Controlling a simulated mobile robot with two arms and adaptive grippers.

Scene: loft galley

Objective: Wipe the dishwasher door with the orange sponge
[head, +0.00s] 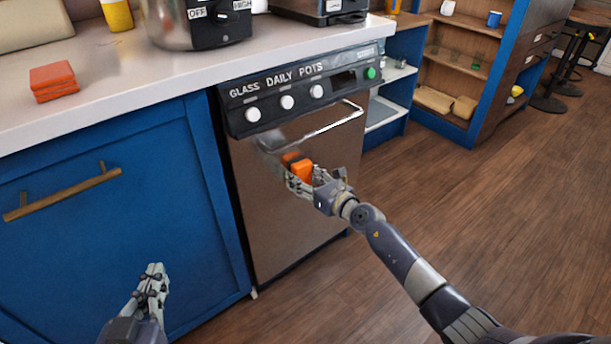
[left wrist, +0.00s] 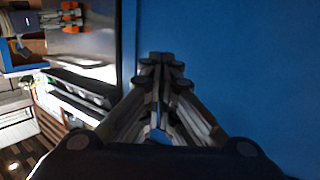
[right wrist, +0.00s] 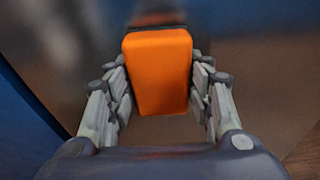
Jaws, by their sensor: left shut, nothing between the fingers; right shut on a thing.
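The dishwasher door (head: 290,225) is a brushed steel front under a black control panel, closed, with a bar handle (head: 330,122) near its top. My right gripper (head: 298,174) is shut on the orange sponge (head: 302,168), in front of the upper middle of the door. In the right wrist view the sponge (right wrist: 157,70) sits between both fingers, facing the steel. Whether it touches the door I cannot tell. My left gripper (head: 153,280) is shut and empty, low in front of the blue cabinet; its closed fingertips (left wrist: 160,68) show in the left wrist view.
The blue cabinet (head: 100,245) with a brass handle (head: 62,194) adjoins the dishwasher on the left. On the white counter (head: 130,70) are a red-orange block stack (head: 53,81), a yellow cup (head: 117,14) and a steel appliance (head: 195,25). The wooden floor (head: 450,220) at right is clear.

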